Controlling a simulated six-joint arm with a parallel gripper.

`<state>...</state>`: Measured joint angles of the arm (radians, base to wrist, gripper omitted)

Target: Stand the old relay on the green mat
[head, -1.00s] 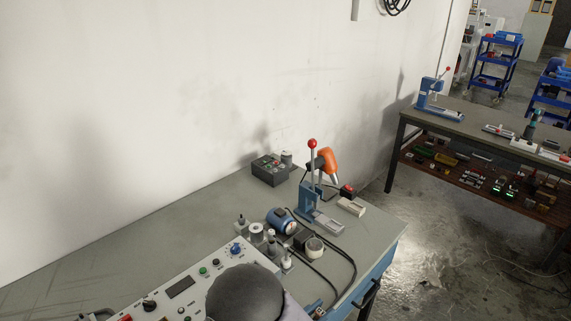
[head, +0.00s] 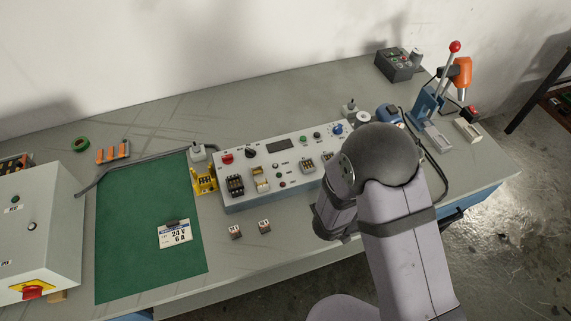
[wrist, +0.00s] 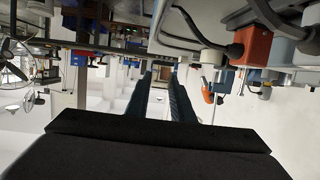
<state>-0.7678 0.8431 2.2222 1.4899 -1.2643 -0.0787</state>
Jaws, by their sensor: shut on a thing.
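The green mat (head: 130,235) lies flat on the bench at left in the head view. A white card (head: 174,234) marked 24 V 6 A, with a dark clip at its top, is on its right part. No relay shows standing on the mat. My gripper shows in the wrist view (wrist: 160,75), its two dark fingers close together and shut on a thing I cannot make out. In the head view my own arm hides the gripper. A dark block (head: 235,185) and pale blocks (head: 260,180) sit in the control panel (head: 290,160); I cannot tell which is the old relay.
A grey cabinet (head: 40,225) with a red switch stands left of the mat. A yellow block (head: 204,180) is at its right edge. Two small parts (head: 235,232) (head: 264,226) lie before the panel. A lever press (head: 430,100) stands at right. Much of the mat is clear.

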